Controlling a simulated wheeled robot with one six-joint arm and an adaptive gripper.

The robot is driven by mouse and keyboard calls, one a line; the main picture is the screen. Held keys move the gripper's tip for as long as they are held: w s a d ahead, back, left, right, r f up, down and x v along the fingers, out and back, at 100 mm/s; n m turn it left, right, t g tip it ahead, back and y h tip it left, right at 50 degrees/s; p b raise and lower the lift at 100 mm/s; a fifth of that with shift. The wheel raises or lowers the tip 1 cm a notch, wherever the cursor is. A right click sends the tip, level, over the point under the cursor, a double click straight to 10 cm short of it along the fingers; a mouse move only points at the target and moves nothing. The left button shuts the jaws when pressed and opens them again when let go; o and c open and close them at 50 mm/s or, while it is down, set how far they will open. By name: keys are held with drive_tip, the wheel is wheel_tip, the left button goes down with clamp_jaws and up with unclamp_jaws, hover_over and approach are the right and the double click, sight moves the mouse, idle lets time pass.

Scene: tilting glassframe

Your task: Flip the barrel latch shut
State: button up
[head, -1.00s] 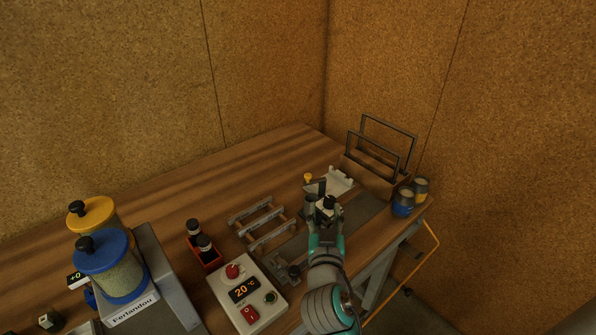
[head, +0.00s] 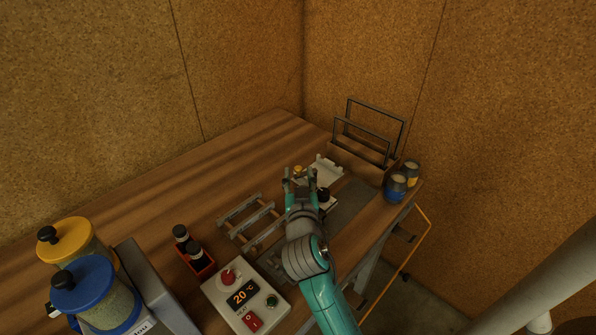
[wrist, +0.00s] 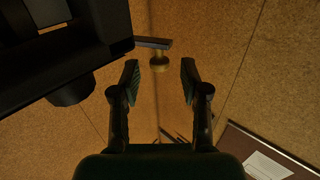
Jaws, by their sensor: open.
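My gripper (head: 300,177) is open and empty, its fingers pointing toward the back of the bench. A small yellow-brass knob (head: 298,169) shows just beyond and between the fingertips in the head view; I take it to be the latch's knob. In the wrist view the brass knob (wrist: 159,63), with a dark flat bar (wrist: 153,43) at it, lies ahead between the fingertips of my gripper (wrist: 160,76). Neither finger visibly touches it. The pale fixture (head: 326,172) is right of the gripper. The latch's barrel cannot be made out.
A black-knobbed part (head: 323,195) stands close right of my gripper. A large dark body (wrist: 65,50) fills the wrist view's upper left. A wooden rack with dark frames (head: 358,160), cans (head: 396,187), a metal rail frame (head: 250,217) and a control box (head: 245,298) surround it. The back-left bench is clear.

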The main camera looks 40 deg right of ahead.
drive_tip(key=shift+x, duration=0.9)
drive_tip(key=shift+c, duration=0.2)
clamp_jaws()
